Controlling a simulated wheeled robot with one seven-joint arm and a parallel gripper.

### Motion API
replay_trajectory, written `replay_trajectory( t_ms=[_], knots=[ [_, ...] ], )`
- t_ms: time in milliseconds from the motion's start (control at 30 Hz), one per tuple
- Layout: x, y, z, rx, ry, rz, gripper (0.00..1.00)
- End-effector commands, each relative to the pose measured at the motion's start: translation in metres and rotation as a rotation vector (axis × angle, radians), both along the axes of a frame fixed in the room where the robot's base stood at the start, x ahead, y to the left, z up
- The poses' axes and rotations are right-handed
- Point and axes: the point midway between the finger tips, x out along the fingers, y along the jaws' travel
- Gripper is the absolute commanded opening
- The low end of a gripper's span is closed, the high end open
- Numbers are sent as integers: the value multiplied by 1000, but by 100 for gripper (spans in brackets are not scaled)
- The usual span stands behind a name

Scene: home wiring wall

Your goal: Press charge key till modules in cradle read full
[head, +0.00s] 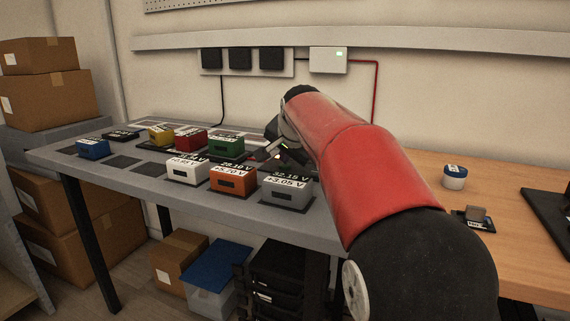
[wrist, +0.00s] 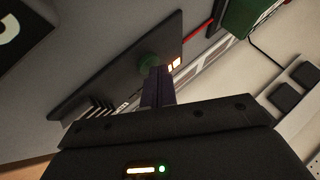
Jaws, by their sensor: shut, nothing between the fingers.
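In the wrist view my gripper (wrist: 157,78) is shut and empty, its fingertips at or just in front of a round green key (wrist: 149,61) on a long dark panel (wrist: 110,75). Contact cannot be told. Small lit amber bars (wrist: 175,65) glow beside the key. In the head view my gripper (head: 265,153) is low over the bench, right of the green module (head: 226,145); the arm hides much there. A red module (head: 191,140) and yellow module (head: 161,135) stand left of the green one. The front white (head: 187,172), orange (head: 233,180) and grey (head: 287,192) modules carry voltage labels.
A blue module (head: 93,149) sits at the left of the grey bench (head: 130,178). A wall box (head: 328,60) with a green light has a red cable. A blue-and-white jar (head: 454,177) stands on the wooden bench at right. Cardboard boxes (head: 50,95) are stacked at left.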

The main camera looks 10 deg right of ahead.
Motion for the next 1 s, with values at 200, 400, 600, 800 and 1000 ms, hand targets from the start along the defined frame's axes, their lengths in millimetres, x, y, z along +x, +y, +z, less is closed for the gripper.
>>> replay_trajectory(
  t_ms=[200, 400, 600, 800, 1000],
  knots=[
    [0, 0, 9, 0, 3, 0, 0],
    [0, 0, 18, 0, 1, 0, 0],
    [0, 0, 17, 0, 1, 0, 0],
    [0, 0, 22, 0, 1, 0, 0],
    [0, 0, 42, 0, 1, 0, 0]
  ],
)
